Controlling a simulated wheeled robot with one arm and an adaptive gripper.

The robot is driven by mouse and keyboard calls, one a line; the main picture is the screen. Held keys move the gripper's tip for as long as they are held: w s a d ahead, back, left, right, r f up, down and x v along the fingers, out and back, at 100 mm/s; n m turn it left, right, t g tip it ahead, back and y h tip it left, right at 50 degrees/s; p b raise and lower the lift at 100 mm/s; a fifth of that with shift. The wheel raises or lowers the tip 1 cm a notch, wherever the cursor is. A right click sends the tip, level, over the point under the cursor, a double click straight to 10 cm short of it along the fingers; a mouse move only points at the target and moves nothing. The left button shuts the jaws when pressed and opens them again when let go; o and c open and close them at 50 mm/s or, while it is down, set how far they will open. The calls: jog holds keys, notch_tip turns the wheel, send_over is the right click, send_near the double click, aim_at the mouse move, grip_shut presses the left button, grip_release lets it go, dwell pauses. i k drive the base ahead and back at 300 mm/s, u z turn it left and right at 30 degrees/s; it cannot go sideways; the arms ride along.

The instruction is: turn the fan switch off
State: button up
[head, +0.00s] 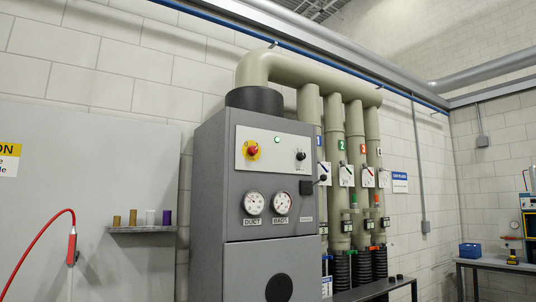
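A grey cabinet (214,215) stands in the middle of the head view. Its pale upper panel (276,163) carries a red rotary knob (252,150) on a yellow plate, a small pale green lamp (277,140), and a small black-knobbed switch (300,156) at the right. I cannot read which of these is labelled as the fan switch. The red knob's exact setting is too small to tell. My gripper is not in this view.
Two round gauges (254,203) marked DUCT and BAGS sit below the panel. A black lever (316,181) projects at the cabinet's right edge. Numbered pipes (338,190) stand at right, above a dark bench (372,288). A wall shelf (141,229) and red hose (40,237) are at left.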

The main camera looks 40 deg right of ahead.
aim_at(252, 150)
jog(key=k, duration=0.65)
jog(key=z, duration=0.55)
jog(key=i, duration=0.7)
jog(key=z, duration=0.65)
jog(key=i, duration=0.8)
jog(key=u, duration=0.65)
jog(key=i, duration=0.75)
jog(key=u, duration=0.65)
